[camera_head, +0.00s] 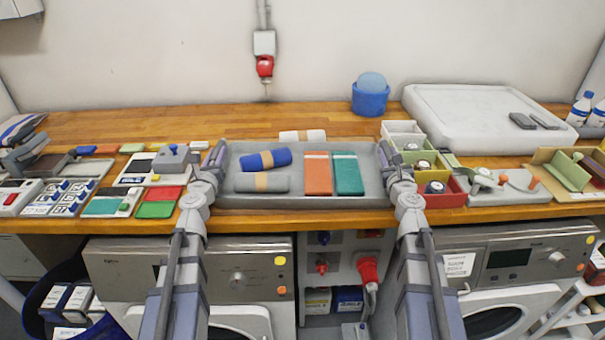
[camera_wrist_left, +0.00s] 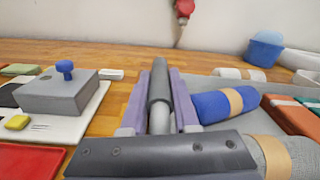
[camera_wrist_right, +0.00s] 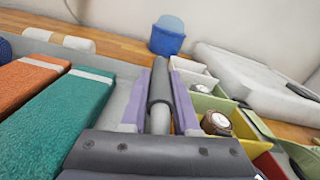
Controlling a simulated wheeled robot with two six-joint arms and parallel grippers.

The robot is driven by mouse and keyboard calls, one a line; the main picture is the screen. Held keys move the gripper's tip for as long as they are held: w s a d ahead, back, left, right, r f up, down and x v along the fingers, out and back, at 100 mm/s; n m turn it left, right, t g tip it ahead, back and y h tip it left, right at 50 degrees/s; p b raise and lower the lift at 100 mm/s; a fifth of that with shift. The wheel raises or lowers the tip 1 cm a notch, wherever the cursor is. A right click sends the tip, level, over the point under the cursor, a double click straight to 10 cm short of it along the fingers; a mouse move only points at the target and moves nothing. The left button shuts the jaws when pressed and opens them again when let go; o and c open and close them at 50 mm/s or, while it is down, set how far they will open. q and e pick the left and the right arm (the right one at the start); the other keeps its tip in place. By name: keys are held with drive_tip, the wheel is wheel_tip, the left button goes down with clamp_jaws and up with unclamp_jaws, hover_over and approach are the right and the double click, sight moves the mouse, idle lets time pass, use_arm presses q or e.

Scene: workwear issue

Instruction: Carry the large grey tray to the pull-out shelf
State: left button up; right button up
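The large grey tray (camera_head: 300,203) is at the front middle of the wooden bench. In it lie a blue roll (camera_head: 265,159), a grey roll (camera_head: 262,183), an orange towel (camera_head: 317,174) and a teal towel (camera_head: 348,174). My left gripper (camera_head: 215,157) is at the tray's left side; in the left wrist view its purple fingers (camera_wrist_left: 160,95) flank a dark grey bar and look shut on it. My right gripper (camera_head: 387,157) is likewise at the right side, its fingers (camera_wrist_right: 160,95) around a similar bar. I cannot make out the pull-out shelf or any gap under the tray.
Colored bins (camera_head: 436,186) stand close to the tray's right side. A box with a blue knob (camera_head: 172,158) and colored pads are at left. A white roll (camera_head: 302,135) lies behind the tray. A blue tub (camera_head: 370,98) stands farther back. Washing machines (camera_head: 235,280) are below.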

use_arm(q)
clamp_jaws()
use_arm(e)
clamp_jaws()
idle(0.6)
